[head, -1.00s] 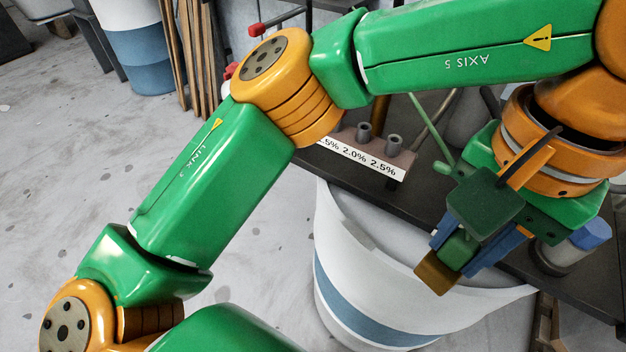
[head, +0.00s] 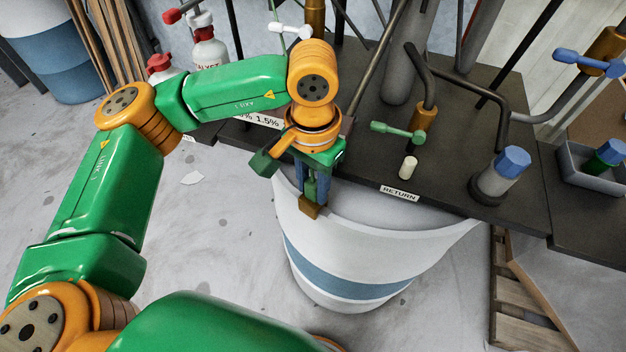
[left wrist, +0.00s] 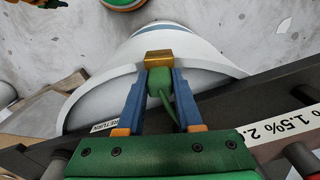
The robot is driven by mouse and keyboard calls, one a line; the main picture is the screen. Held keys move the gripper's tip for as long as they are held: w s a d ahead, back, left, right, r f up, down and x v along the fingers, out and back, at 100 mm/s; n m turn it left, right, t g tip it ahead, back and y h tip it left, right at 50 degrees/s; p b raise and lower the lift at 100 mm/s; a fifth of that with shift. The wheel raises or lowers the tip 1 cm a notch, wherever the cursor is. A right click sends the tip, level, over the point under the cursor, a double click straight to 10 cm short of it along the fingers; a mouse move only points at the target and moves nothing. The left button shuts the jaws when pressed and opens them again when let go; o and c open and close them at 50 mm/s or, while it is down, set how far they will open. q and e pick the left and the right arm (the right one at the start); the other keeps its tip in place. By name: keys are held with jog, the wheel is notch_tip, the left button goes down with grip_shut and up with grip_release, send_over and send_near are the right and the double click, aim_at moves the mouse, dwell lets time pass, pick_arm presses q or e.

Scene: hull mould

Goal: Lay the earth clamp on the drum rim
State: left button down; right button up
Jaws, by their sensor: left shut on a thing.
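The earth clamp has a green body (head: 311,188) and a brass-coloured jaw (head: 309,208). In the head view my left gripper (head: 313,186) points down with its blue fingers shut on the clamp. The clamp is in front of the left part of the drum rim (head: 385,222). The drum (head: 370,265) is white with a blue band and open at the top. In the left wrist view the clamp (left wrist: 159,84) sits between the fingers, its jaw overlapping the drum's far rim. I cannot tell whether it touches the rim. My right gripper is out of view.
A dark bench (head: 450,190) overhangs the drum's back, with a RETURN label (head: 400,193), pipes and a green-handled valve (head: 398,131). A blue-capped container (head: 500,172) stands at its right. A wooden pallet (head: 515,300) lies at right.

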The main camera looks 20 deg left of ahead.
pick_arm(q)
jog(key=shift+f+b, duration=0.25)
jog(key=shift+b, duration=0.15)
jog(key=c, duration=0.6)
grip_release()
jog(key=shift+o, duration=0.2)
jog(key=shift+r, duration=0.1)
jog(key=shift+r+p, duration=0.4)
jog(key=shift+p, duration=0.2)
jog(key=shift+r+b, duration=0.35)
jog(key=shift+r, duration=0.05)
notch_tip(320, 180, up, 11)
jog(key=shift+p, duration=0.4)
jog(key=shift+f, duration=0.1)
